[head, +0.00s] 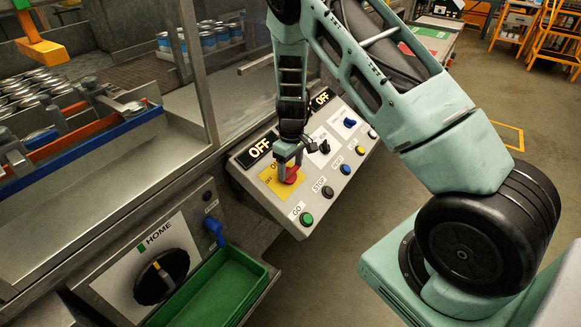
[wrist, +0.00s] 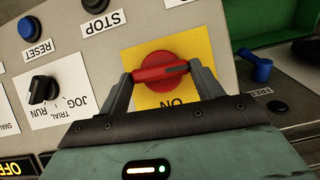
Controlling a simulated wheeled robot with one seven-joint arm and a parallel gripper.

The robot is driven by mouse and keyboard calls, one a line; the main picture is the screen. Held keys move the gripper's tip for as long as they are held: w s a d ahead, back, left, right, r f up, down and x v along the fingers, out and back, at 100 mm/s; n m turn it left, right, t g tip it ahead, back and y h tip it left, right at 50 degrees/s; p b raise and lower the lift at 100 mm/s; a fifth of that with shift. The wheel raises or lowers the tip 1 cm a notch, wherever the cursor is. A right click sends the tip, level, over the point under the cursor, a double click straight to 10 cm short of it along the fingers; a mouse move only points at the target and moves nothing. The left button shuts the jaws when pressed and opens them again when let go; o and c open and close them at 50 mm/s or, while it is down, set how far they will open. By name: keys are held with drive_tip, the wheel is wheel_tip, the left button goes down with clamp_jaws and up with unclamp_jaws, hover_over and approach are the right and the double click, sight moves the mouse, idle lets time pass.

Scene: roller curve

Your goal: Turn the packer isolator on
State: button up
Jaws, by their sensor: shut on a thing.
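The isolator is a red rotary handle (head: 292,174) on a yellow plate (head: 268,181) at the left end of the sloped grey control panel. In the wrist view the red handle (wrist: 160,72) lies across the yellow plate (wrist: 200,48), with the word ON beside it. My gripper (head: 288,164) comes down from above onto the handle. In the wrist view my gripper (wrist: 160,75) has one finger at each end of the handle's bar and is shut on it. In the head view the gripper partly covers the handle and plate lettering.
A lit OFF sign (head: 260,149) sits behind the plate; another (head: 322,98) is further right. A green GO button (head: 306,219) and black STOP button (head: 327,191) are close in front. A HOME dial (head: 160,281) and green tray (head: 222,290) are lower left.

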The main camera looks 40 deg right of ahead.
drive_tip(key=m+y+b, duration=0.1)
drive_tip(key=m+b, duration=0.1)
drive_tip(key=m, duration=0.1)
drive_tip(key=shift+w+d+f+y, duration=0.1)
drive_tip(key=shift+d+y, duration=0.25)
drive_tip(key=shift+y, duration=0.05)
drive_tip(key=m+b, duration=0.1)
drive_tip(key=m+y+b, duration=0.1)
drive_tip(key=m, duration=0.1)
drive_tip(key=m+y+b, duration=0.1)
drive_tip(key=shift+d, duration=0.25)
drive_tip(key=m+b, duration=0.1)
drive_tip(key=m+t+y+b, duration=0.1)
drive_tip(key=m, duration=0.1)
drive_tip(key=m+y+b, duration=0.1)
drive_tip(key=m, duration=0.1)
drive_tip(key=shift+s+d+f+t, duration=0.15)
drive_tip(key=shift+s+d+t, duration=0.1)
drive_tip(key=shift+t, duration=0.15)
drive_tip(key=shift+s+m+t+y+b, duration=0.1)
drive_tip(key=shift+m+t+y+b, duration=0.65)
drive_tip(key=shift+m, duration=1.05)
drive_tip(key=o, duration=1)
drive_tip(key=b+v, duration=0.2)
drive_tip(key=v, duration=1.5)
drive_tip(key=shift+s+d, duration=0.1)
drive_tip(key=shift+d, duration=0.05)
